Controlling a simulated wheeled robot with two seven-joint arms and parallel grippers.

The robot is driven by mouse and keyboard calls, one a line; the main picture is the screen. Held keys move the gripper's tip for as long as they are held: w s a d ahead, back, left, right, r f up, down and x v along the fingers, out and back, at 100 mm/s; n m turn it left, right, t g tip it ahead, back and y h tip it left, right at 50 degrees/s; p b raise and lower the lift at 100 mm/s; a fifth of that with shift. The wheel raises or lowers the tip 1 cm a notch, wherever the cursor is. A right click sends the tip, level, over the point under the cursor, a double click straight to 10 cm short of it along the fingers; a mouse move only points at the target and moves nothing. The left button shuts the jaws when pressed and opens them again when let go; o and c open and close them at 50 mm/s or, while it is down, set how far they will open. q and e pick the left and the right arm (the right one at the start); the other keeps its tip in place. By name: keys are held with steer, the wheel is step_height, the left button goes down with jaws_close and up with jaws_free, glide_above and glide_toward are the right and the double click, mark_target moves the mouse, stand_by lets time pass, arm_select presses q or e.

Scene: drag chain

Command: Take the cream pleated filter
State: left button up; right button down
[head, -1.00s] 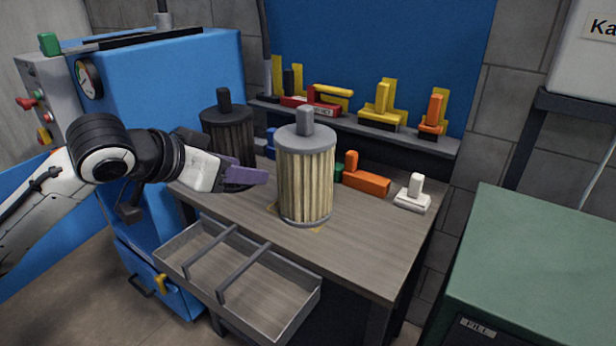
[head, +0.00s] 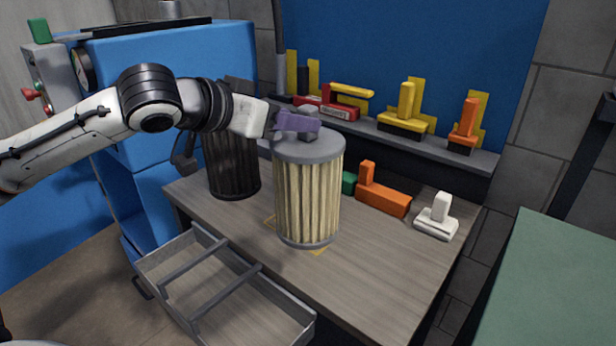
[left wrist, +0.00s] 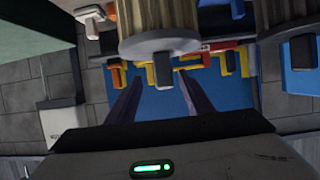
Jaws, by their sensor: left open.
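The cream pleated filter (head: 308,200) stands upright on the workbench, with a grey top cap and a grey knob (head: 309,112). In the left wrist view the filter (left wrist: 160,14) hangs upside down at the top, its knob (left wrist: 162,72) pointing down. My left gripper (head: 300,122), with purple fingers, is at knob height beside the knob and partly covers it in the head view. In the left wrist view its open fingers (left wrist: 160,95) lie either side of the knob's line, with the knob near their tips. Contact cannot be told. My right gripper is out of view.
A dark pleated filter (head: 232,168) stands left, behind my left arm. Orange (head: 382,199) and white (head: 437,218) blocks sit to the right. A shelf (head: 470,160) with yellow, red and orange pieces runs behind. An open divided drawer (head: 300,325) juts out in front.

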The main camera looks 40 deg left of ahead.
arm_select(q)
steer(key=shift+w+d, duration=0.15)
steer(key=shift+w, duration=0.05)
steer(key=shift+w+f+p, duration=0.1)
steer(key=shift+w+p, duration=0.7)
steer(key=shift+p, duration=0.25)
steer(key=x, duration=0.1)
steer(key=p+x, duration=0.1)
steer(key=x, duration=0.1)
steer(key=shift+w+a+f, duration=0.1)
steer(key=shift+a+f, duration=0.05)
steer(key=shift+a, duration=0.2)
steer(key=shift+w+f, duration=0.25)
steer(key=shift+c, duration=0.2)
jaws_close()
steer(key=shift+r, duration=0.15)
